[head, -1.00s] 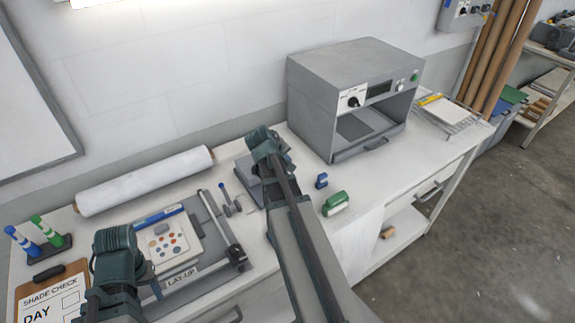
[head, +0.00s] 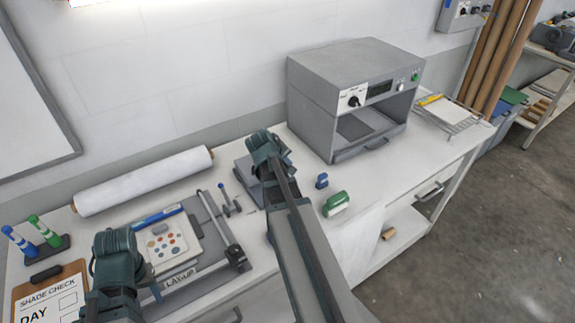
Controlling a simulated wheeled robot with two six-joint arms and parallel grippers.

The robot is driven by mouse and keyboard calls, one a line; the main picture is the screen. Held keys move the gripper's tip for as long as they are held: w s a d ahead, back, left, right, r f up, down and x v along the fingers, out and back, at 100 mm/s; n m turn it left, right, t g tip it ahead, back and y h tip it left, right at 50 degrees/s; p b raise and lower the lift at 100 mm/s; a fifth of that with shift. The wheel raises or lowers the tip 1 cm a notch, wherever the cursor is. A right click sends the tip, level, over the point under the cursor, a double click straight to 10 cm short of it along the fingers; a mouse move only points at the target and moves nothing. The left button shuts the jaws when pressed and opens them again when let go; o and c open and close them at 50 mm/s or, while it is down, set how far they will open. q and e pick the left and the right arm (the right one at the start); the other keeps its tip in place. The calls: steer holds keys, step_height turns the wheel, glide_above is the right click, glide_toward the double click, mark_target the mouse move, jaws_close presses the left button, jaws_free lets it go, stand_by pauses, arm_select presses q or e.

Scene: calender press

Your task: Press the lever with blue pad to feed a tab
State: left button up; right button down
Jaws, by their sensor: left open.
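A small upright piece with a blue tip (head: 222,189), which looks like the blue-padded lever, stands on the bench right of the lay-up board. A low grey box (head: 244,170) stands just behind it, partly covered by my right arm. My left gripper (head: 155,291) is low at the left, over the front edge of the lay-up board, clear of the blue-tipped piece. It is open and looks empty, though its fingers are small and partly hidden by my arm. My right arm reaches up across the middle, and its gripper cannot be made out. No loose tab can be made out.
The lay-up board (head: 213,262) holds a card with coloured dots. A white roll (head: 140,181) lies behind it. A grey press (head: 312,110) stands at the back right. A small blue item (head: 321,181) and a green one (head: 336,204) sit in front, with bare bench around them.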

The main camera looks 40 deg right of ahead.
arm_select(q)
steer(key=shift+f, duration=0.35)
arm_select(e)
steer(key=shift+s+f, duration=0.1)
steer(key=shift+f, duration=0.25)
arm_select(q)
steer(key=shift+s+d+f+b, duration=0.15)
steer(key=shift+s+b, duration=0.1)
steer(key=shift+b, duration=0.25)
arm_select(e)
steer(key=shift+s+f, duration=0.15)
steer(key=shift+s, duration=0.05)
steer(key=shift+w, duration=0.1)
arm_select(q)
steer(key=shift+w+a+r+p, duration=0.15)
steer(key=shift+a+r+p, duration=0.05)
steer(key=shift+r+p, duration=0.55)
arm_select(e)
steer(key=shift+w+r, duration=0.35)
steer(key=shift+r, duration=0.35)
arm_select(q)
steer(key=shift+r+p, duration=0.9)
steer(key=shift+p, duration=0.1)
arm_select(e)
steer(key=shift+w+r, duration=0.15)
steer(key=shift+r, duration=0.35)
steer(key=shift+w+r, duration=0.15)
steer(key=shift+r, duration=0.35)
arm_select(q)
steer(key=shift+w, duration=0.1)
